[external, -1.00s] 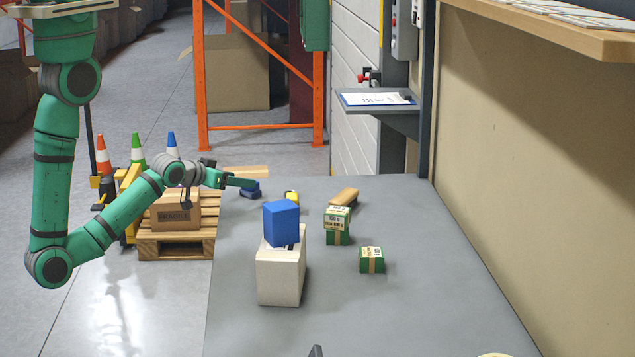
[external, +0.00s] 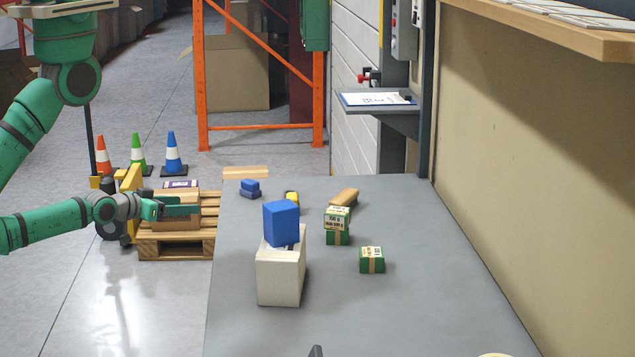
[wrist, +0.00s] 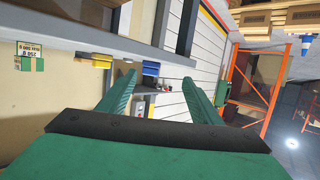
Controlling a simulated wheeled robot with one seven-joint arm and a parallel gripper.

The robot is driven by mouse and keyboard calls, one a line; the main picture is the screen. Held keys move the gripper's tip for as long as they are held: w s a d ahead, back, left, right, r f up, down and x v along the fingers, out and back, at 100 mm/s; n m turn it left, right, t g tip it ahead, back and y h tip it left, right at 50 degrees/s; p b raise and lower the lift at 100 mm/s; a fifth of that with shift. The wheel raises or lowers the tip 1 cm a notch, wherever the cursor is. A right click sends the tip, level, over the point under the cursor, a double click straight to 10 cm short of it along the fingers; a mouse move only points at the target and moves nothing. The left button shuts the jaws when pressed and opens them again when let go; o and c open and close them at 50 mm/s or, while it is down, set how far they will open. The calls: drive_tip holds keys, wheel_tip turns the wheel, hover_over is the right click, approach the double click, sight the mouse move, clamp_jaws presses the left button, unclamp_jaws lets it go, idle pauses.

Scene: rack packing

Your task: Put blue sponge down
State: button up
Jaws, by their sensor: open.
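A small blue block, seemingly the blue sponge (external: 250,184), rests near the far left corner of the grey table, on or against a darker blue piece (external: 251,194). It also shows as a blue shape (wrist: 150,67) between the fingers in the wrist view. My gripper (external: 197,207) is left of the table edge, in front of the carton on the pallet, apart from the sponge. In the wrist view my gripper (wrist: 158,82) has its two green fingers spread and nothing between them up close.
A larger blue block (external: 281,222) sits on a white block (external: 280,278). Green boxes (external: 371,260), a yellow item (external: 292,198) and a tan piece (external: 344,198) are on the table (external: 420,310). A pallet (external: 175,243) with a carton (external: 172,211) stands left. The table's front right is mostly clear.

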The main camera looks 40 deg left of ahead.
drive_tip(key=a+v, duration=0.2)
drive_tip(key=v, duration=0.8)
drive_tip(key=shift+f+t+y, duration=0.15)
drive_tip(key=shift+t+y, duration=0.15)
drive_tip(key=shift+t, duration=0.1)
drive_tip(key=shift+s, duration=0.1)
idle(0.4)
